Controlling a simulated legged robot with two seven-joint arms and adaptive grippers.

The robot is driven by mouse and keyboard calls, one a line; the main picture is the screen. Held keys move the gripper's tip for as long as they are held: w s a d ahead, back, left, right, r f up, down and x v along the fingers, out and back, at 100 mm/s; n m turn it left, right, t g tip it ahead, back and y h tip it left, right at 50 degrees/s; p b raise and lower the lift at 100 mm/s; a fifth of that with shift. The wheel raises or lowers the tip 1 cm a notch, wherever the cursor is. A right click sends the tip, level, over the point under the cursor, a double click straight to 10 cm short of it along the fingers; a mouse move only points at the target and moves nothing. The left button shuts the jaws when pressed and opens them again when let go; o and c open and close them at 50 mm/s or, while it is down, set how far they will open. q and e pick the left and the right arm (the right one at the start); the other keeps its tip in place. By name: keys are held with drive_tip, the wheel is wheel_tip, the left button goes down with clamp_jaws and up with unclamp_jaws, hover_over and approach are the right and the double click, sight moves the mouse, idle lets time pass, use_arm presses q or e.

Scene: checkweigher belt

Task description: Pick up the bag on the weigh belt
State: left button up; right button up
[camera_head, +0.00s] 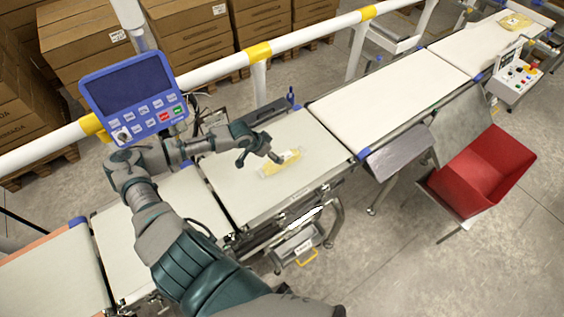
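A small clear bag with yellowish contents (282,165) lies on the pale weigh belt (238,200). My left gripper (259,159) is over the belt at the bag's upper left edge. Its two dark fingertips are spread apart with nothing held between them. The right fingertip overlaps the bag's upper edge in the picture; I cannot tell whether it touches. My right gripper is not in view.
A white and yellow rail (300,40) runs behind the belts. A red bin (485,170) stands at the right. Another bag (515,21) lies on the far belt. The middle belt (390,95) is empty.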

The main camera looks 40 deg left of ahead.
use_arm(q)
drive_tip(key=x, duration=0.4)
drive_tip(key=shift+w+f, duration=0.1)
drive_tip(key=shift+f, duration=0.1)
drive_tip(key=f, duration=0.1)
drive_tip(key=w+f, duration=0.1)
drive_tip(key=f, duration=0.2)
drive_tip(key=shift+w+d+f, duration=0.15)
drive_tip(key=shift+d, duration=0.2)
drive_tip(key=shift+w+f, duration=0.25)
drive_tip(key=shift+f, duration=0.1)
drive_tip(key=c, duration=1.5)
drive_tip(key=shift+o, duration=0.2)
drive_tip(key=shift+r, duration=0.15)
